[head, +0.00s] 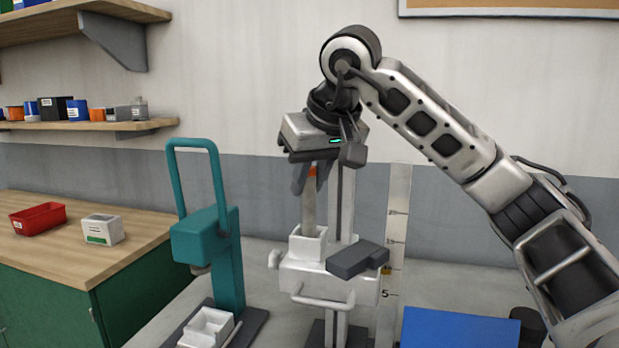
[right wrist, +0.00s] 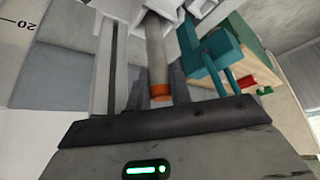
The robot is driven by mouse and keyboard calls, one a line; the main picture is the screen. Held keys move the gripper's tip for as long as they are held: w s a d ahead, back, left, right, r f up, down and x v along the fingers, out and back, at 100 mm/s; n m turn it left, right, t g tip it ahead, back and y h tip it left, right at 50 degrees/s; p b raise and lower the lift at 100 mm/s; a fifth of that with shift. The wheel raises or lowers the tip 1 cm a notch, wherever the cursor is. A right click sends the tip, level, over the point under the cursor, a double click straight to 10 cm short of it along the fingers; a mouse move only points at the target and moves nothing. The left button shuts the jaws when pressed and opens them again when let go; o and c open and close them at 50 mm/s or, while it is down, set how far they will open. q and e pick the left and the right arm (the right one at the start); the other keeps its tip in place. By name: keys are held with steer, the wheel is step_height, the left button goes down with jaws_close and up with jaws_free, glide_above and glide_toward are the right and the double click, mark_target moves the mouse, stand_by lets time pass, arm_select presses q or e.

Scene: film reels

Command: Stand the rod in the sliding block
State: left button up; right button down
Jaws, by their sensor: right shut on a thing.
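The rod (head: 309,208) is a grey cylinder with an orange upper end. It stands about upright in the head view. My right gripper (head: 311,180) points down and is shut on the rod near its orange end; the right wrist view also shows the rod (right wrist: 157,50) between the fingers (right wrist: 157,84). The sliding block (head: 325,279) is white, with a square open socket, and sits on a vertical post. The rod's lower end meets the socket's mouth and is hidden by its front wall; I cannot tell how deep it is. My left gripper is out of view.
A dark grey clamp-like part (head: 357,259) sticks out at the block's right. A numbered scale (head: 392,240) stands behind it. A teal press (head: 215,240) stands close on the left. A blue mat (head: 460,328) lies at right. A wooden bench (head: 75,255) holds a red tray (head: 37,218).

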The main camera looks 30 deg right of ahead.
steer(key=shift+s+p, duration=0.1)
steer(key=shift+p, duration=0.4)
stand_by(1.1)
steer(key=shift+f+b, duration=0.45)
steer(key=shift+f, duration=0.2)
stand_by(0.3)
steer(key=c, duration=1.5)
jaws_free()
steer(key=shift+c, duration=0.2)
steer(key=p+v, duration=0.5)
steer(key=v, duration=0.6)
steer(key=shift+p, duration=0.4)
